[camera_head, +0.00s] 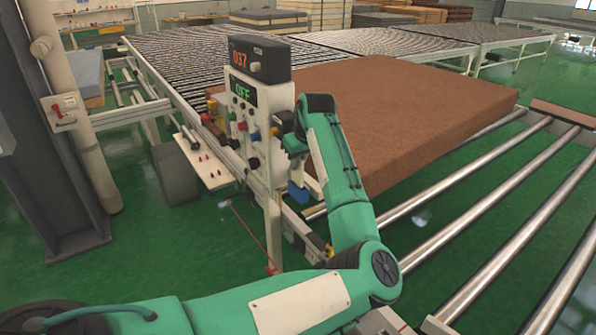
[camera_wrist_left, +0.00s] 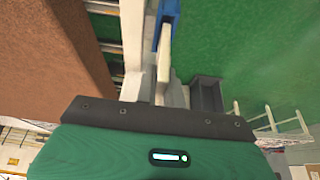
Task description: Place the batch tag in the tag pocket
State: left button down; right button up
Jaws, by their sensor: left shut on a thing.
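My left arm reaches from the lower left up to the white control post (camera_head: 272,200). Its gripper (camera_head: 292,145) is beside the post under the display boxes, its fingertips mostly hidden in the head view. A blue part (camera_head: 298,192) shows beside the post in the head view.
A large brown mattress (camera_head: 410,115) lies on the roller conveyor (camera_head: 500,235) right of the post. Displays reading 037 (camera_head: 259,58) and OFF (camera_head: 243,92) top the post. A grey column (camera_head: 50,150) stands at the left.

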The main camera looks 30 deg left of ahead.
aim_at(295, 182)
pick_arm(q)
jog(key=shift+f+p, duration=0.4)
jog(key=shift+f, duration=1.6)
jog(key=c, duration=1.6)
grip_release()
jog(key=shift+f, duration=0.1)
jog(key=shift+o, duration=0.4)
jog(key=shift+r, duration=0.25)
jog(key=b+v, duration=0.2)
jog(key=v, duration=0.9)
jog(key=shift+d+r+b, duration=0.3)
jog(key=shift+r, duration=0.05)
jog(key=shift+s, duration=0.1)
